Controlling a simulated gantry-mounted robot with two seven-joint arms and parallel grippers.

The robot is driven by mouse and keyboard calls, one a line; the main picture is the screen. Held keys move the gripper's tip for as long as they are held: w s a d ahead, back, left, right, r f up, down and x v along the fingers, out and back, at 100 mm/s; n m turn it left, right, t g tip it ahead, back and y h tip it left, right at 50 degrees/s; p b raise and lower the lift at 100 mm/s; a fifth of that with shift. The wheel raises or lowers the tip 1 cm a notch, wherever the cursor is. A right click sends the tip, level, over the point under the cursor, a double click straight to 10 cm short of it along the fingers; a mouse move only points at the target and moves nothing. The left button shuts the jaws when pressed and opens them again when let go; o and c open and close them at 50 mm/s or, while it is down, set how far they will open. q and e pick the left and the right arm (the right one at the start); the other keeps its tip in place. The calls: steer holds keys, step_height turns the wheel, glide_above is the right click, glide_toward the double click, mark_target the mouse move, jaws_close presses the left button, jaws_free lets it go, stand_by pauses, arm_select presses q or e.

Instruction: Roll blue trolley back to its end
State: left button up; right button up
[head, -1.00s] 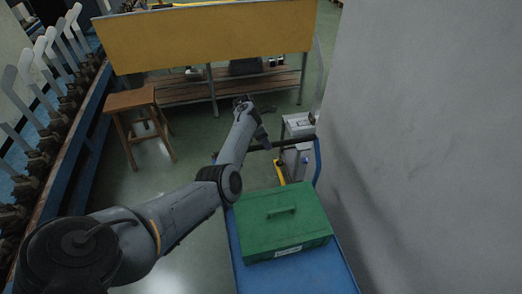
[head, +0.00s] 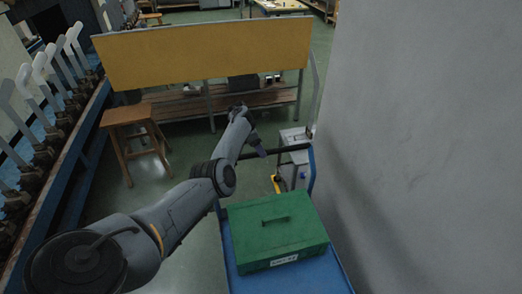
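The blue trolley (head: 240,283) stands at the bottom centre of the head view, close along the grey wall on its right. Its dark push handle (head: 290,149) is at the far end, on blue uprights. A green lidded box (head: 275,228) with a small label rests on its deck. My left arm reaches in from the lower left, and my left gripper (head: 260,151) is at the left part of the handle, seeming to meet the bar. Its fingers are too small and dark to tell whether they are closed around it. My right gripper is not in view.
A wooden stool (head: 128,118) and a yellow board (head: 205,52) over a slatted bench stand beyond. A grey box-like unit (head: 295,137) is just past the handle by the wall (head: 425,150). A machine with grey upright forms (head: 50,75) runs along the left. Floor between is clear.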

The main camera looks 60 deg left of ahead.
arm_select(q)
steer(key=shift+a, duration=0.1)
steer(key=shift+r, duration=0.1)
steer(key=p+v, duration=0.2)
steer(key=v, duration=0.8)
steer(key=shift+s+r, duration=0.2)
steer(key=shift+r, duration=0.1)
steer(key=shift+s, duration=0.1)
